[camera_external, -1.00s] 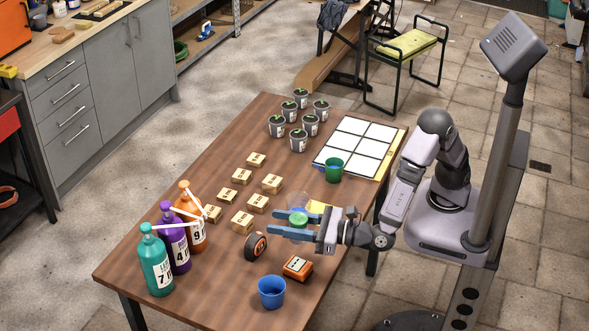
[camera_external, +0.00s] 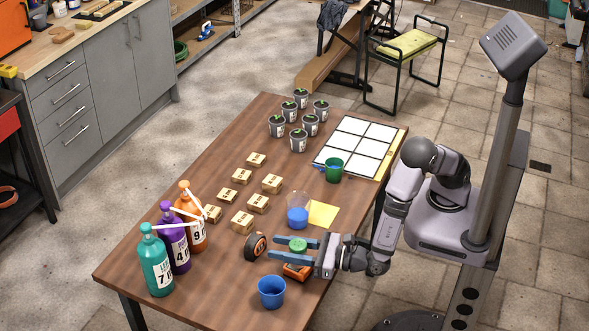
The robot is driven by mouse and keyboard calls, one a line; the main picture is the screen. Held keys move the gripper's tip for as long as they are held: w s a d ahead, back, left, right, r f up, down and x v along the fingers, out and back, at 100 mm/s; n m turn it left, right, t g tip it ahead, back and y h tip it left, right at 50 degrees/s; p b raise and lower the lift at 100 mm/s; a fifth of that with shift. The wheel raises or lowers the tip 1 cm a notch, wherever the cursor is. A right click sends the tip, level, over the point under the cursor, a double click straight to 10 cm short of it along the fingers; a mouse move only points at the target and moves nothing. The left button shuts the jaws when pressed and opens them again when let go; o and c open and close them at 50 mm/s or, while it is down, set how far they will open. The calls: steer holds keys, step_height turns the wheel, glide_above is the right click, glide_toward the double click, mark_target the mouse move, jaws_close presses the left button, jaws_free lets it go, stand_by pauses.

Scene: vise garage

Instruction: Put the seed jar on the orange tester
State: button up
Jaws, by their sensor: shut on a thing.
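The seed jar (camera_external: 298,245) shows its green lid between the two blue fingers of my gripper (camera_external: 298,249). My gripper is shut on it. The jar's lower part is hidden by the near finger. The orange tester (camera_external: 297,272) sits on the table just below the near finger in the picture, partly covered by it. The jar appears over or just behind the tester; I cannot tell whether they touch.
A black wheel (camera_external: 255,246) stands left of the fingertips, and a blue cup (camera_external: 272,291) stands in front. A clear cup with blue contents (camera_external: 298,217) and a yellow sheet (camera_external: 323,214) are behind. Bottles (camera_external: 157,264) and small boxes (camera_external: 242,222) are farther left.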

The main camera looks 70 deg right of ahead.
steer(key=shift+f, duration=0.3)
steer(key=o, duration=1)
steer(key=shift+o, duration=0.2)
steer(key=shift+r, duration=0.2)
steer(key=shift+s+f, duration=0.15)
steer(key=shift+s, duration=0.15)
steer(key=s, duration=0.3)
steer(key=s+d+b, duration=0.1)
steer(key=s, duration=0.3)
steer(key=s+d, duration=0.1)
steer(key=s, duration=0.3)
steer(key=shift+s+d+b, duration=0.1)
steer(key=shift+d+b, duration=0.1)
steer(key=shift+b, duration=0.2)
